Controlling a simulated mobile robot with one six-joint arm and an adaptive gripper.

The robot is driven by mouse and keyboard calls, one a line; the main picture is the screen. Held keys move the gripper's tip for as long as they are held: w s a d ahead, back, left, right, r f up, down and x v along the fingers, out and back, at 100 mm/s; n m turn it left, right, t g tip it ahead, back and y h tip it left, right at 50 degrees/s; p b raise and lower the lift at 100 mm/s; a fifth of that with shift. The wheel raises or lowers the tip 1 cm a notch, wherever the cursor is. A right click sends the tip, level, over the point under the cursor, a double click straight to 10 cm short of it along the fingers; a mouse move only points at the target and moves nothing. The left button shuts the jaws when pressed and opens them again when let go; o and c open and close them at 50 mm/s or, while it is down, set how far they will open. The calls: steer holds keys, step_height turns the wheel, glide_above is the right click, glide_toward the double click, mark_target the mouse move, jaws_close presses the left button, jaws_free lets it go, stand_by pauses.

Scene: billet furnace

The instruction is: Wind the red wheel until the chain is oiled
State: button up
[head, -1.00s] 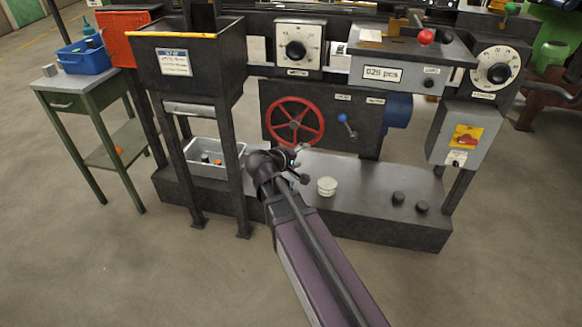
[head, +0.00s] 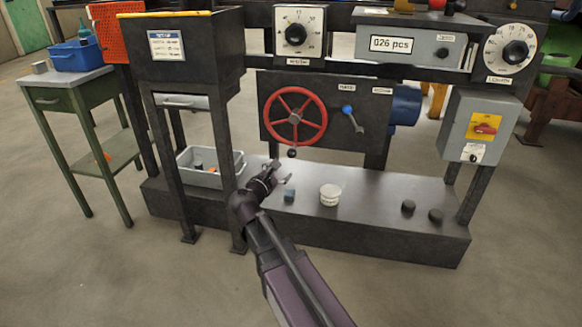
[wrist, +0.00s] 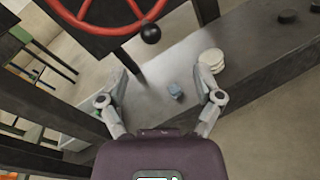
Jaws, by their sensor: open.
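The red wheel (head: 326,119) is mounted upright on a dark panel (head: 346,146) of the machine. A black knob (head: 292,153) sits at the bottom of its rim. In the wrist view the lower part of the red wheel (wrist: 107,27) shows at the top left, with the black knob (wrist: 151,34) near top centre. My gripper (head: 285,177) is below and slightly left of the knob, apart from it. In the wrist view my gripper (wrist: 163,83) has its fingers spread wide with nothing held. No chain can be made out.
A blue-handled lever (head: 348,110) is right of the wheel. A grey bin (head: 207,176) and a black stand (head: 226,125) are at left.

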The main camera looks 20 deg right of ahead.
mark_target(289, 156)
steer(key=f+n+b, duration=0.1)
steer(key=n, duration=0.1)
steer(key=a+f+n+t+b, duration=0.1)
steer(key=shift+w+a+f+n, duration=0.15)
steer(key=shift+w+a+n, duration=0.15)
steer(key=shift+w+n, duration=0.1)
steer(key=shift+d, duration=0.1)
steer(key=x, duration=1.3)
steer(key=shift+w, duration=0.35)
steer(key=shift+d, duration=0.1)
jaws_close()
